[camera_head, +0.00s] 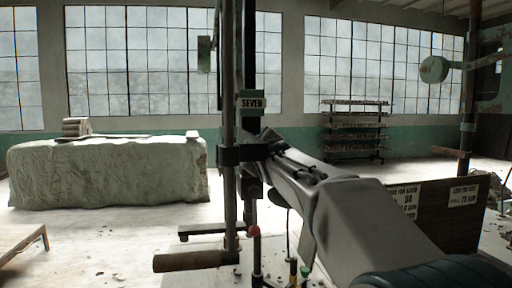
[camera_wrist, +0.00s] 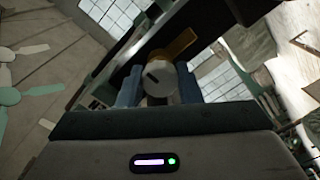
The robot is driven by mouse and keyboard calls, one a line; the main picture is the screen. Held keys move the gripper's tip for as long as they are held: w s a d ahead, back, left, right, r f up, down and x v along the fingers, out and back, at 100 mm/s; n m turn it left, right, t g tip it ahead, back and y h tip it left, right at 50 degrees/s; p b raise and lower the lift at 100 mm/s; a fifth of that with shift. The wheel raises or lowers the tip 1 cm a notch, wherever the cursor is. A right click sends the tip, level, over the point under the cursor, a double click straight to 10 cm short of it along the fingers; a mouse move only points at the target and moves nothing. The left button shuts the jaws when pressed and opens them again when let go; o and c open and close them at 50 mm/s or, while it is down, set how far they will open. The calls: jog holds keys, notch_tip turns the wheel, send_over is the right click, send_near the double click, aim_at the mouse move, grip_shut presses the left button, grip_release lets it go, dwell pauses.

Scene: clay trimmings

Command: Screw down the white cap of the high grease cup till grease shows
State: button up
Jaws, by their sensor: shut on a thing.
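The white cap (camera_wrist: 165,78) shows in the wrist view as a pale round face with a dark slot-like mark. It sits between the two blue-grey fingers of my gripper (camera_wrist: 160,85), which is shut on it. An amber-brown piece (camera_wrist: 181,46) sticks out just beyond the cap; I cannot tell whether it is grease or part of the fitting. In the head view my gripper (camera_head: 262,150) reaches the dark upright column (camera_head: 229,110), below a plate marked SEVEN (camera_head: 252,102). The cap and the cup cannot be made out there.
A wooden handle (camera_head: 195,261) and a red-knobbed lever (camera_head: 254,232) stand low by the column. A dark panel with paper labels (camera_head: 448,225) is at the right. A sheet-covered block (camera_head: 108,172) lies at the left. A shelf rack (camera_head: 354,130) stands far back.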

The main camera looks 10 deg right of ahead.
jog(key=shift+m, duration=0.7)
jog(key=o, duration=1)
jog(key=shift+a, duration=0.1)
jog(key=shift+s, duration=0.1)
jog(key=s+b, duration=0.8)
jog(key=s, duration=0.5)
jog(key=shift+s, duration=0.35)
